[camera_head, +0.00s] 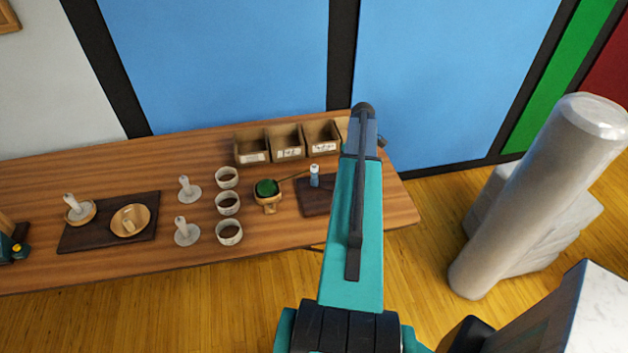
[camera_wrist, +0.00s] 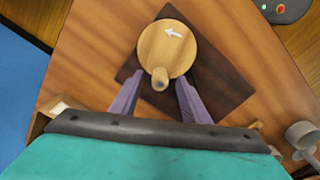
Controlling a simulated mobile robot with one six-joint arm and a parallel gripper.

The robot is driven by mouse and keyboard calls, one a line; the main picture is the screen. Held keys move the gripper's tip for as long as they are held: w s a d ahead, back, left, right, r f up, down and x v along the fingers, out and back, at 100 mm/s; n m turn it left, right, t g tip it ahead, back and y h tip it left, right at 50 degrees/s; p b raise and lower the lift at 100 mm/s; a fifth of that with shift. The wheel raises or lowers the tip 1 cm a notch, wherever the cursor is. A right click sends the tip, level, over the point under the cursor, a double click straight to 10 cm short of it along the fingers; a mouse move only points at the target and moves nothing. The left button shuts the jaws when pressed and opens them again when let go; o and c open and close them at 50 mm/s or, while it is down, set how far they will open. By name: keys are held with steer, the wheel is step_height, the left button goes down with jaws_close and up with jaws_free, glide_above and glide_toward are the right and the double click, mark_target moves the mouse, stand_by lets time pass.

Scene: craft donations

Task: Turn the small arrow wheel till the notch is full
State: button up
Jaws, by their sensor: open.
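The small arrow wheel (camera_wrist: 166,48) is a round pale wooden disc with a white arrow (camera_wrist: 173,33) pointing left, seen in the wrist view. A short wooden peg (camera_wrist: 160,79) stands at its near edge. The wheel sits over a dark board (camera_wrist: 222,88). My gripper (camera_wrist: 159,85) is open, with one purple-grey finger on each side of the peg; I cannot tell whether either touches it. I cannot make out the notch. In the head view my arm hides the wheel and part of the dark board (camera_head: 316,206).
In the head view, a blue bottle (camera_head: 314,177), a wooden holder with a green top (camera_head: 267,188), three pale rings (camera_head: 228,203) and three labelled bins (camera_head: 287,141) stand left of my arm. A grey device with coloured buttons (camera_wrist: 284,9) shows in the wrist view.

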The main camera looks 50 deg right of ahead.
steer(key=shift+f+b, duration=0.4)
steer(key=shift+f, duration=0.75)
steer(key=shift+c, duration=0.2)
steer(key=c, duration=0.9)
steer(key=shift+a, duration=0.1)
